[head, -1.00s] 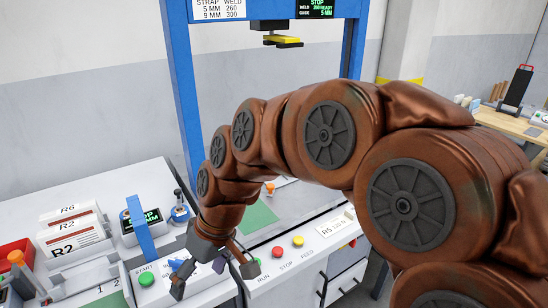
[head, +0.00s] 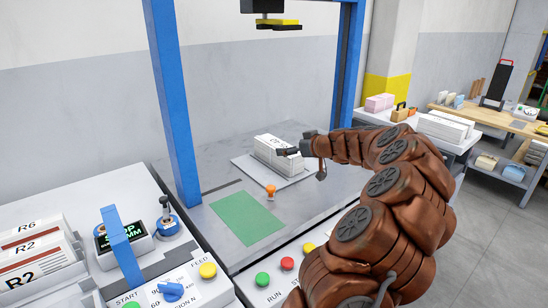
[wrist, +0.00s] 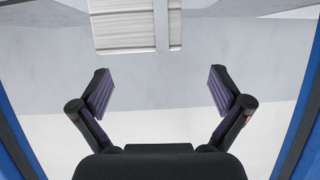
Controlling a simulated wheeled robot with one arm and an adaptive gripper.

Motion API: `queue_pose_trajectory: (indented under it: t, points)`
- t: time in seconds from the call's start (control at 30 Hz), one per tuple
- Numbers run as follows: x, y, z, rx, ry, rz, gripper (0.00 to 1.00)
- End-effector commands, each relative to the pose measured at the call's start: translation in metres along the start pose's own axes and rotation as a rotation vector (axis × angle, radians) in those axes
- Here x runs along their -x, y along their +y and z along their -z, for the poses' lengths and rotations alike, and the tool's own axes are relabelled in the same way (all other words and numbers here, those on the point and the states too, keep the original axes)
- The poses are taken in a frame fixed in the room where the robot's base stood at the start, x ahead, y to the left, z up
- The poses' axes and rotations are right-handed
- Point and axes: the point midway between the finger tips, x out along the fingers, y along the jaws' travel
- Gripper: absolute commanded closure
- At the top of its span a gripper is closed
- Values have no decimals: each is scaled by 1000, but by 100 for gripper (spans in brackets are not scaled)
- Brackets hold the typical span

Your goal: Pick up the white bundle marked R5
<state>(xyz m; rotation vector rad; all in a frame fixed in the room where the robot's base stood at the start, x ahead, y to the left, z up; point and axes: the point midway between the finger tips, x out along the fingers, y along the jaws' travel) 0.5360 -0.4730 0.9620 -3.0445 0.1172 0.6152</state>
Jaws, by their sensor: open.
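A white bundle (head: 272,157) lies on a pale plate inside the blue-framed machine. Dark marks show on its top, but I cannot read them as R5. My gripper (head: 303,162) is at the bundle's right end, its jaws open and empty. One finger overlaps the bundle in the head view; I cannot tell if it touches. In the wrist view the bundle (wrist: 120,30) shows at the top edge, with a pale band across it. It lies beyond the two spread fingertips of my gripper (wrist: 160,85), partly cut off by the frame.
A blue post (head: 172,100) and a black-and-yellow head (head: 272,24) frame the bundle. An orange knob (head: 270,191) and a green mat (head: 243,218) are in front. Bundles marked R6 and R2 (head: 40,272) stand at left. A side table (head: 465,146) at right holds more bundles.

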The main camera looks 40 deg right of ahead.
Motion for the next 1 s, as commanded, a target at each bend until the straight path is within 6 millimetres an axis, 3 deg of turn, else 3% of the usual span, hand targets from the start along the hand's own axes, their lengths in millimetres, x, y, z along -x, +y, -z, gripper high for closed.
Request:
queue_pose_trajectory:
  t: [0.03, 0.13, 1.0]
  points:
    - [1, 12, -6, 0, 3, -20, 0]
    - [0, 21, -8, 2, 6, -38, 0]
    - [-73, 19, -2, 4, 6, -36, 0]
